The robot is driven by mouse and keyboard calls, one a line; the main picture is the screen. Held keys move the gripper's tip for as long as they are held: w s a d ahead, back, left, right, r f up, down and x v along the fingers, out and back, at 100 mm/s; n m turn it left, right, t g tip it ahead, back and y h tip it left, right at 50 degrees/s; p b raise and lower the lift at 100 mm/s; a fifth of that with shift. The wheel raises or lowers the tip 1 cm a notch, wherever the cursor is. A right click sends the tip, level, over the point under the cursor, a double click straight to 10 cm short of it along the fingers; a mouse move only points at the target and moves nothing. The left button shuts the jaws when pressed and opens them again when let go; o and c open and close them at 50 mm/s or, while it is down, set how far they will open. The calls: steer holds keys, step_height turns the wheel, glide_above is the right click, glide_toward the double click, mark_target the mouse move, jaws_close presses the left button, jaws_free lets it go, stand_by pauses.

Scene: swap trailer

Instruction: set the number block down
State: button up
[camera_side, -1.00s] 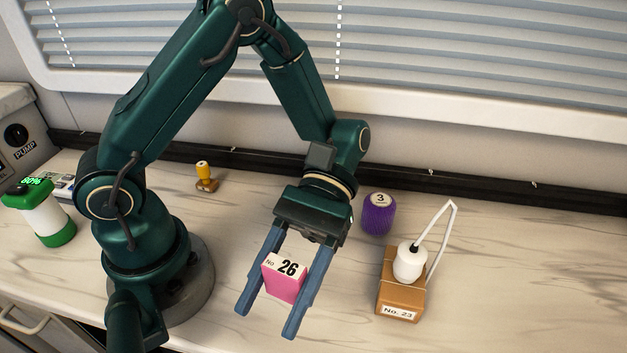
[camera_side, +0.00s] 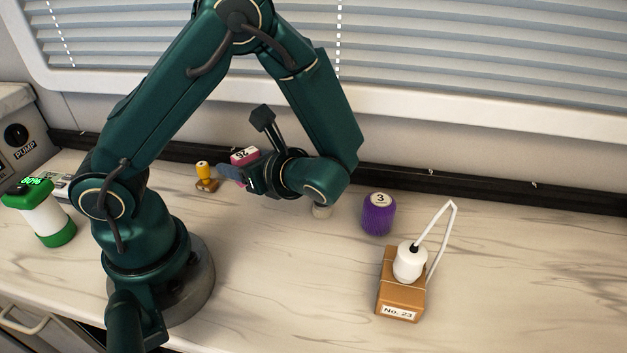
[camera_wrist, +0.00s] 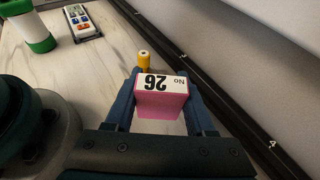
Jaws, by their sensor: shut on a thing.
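The number block is a pink block (camera_wrist: 160,103) with a white top marked "No 26". It sits between the fingers of my gripper (camera_wrist: 160,97) in the wrist view, upside down as seen there. In the side view my gripper (camera_side: 232,172) points left, and the pink block (camera_side: 244,155) shows above and behind its fingers. The gripper is shut on the block. A yellow stamp-like piece (camera_side: 203,176) stands just left of the fingertips. The block's underside is hidden, so I cannot tell its height above the counter.
A purple ribbed cylinder marked "3" (camera_side: 378,215) and a brown box labelled "No. 23" (camera_side: 401,292) with a white corded object (camera_side: 409,263) stand to the right. A green-white canister (camera_side: 44,215) is at left. A black rail (camera_side: 405,181) runs along the back. The front middle counter is clear.

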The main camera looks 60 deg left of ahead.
steer(key=shift+w+a+m+t, duration=0.9)
steer(key=shift+w+a+t, duration=0.05)
steer(key=shift+w+t, duration=0.25)
steer(key=shift+f, duration=3.85)
steer(key=shift+f, duration=0.1)
steer(key=o, duration=1.3)
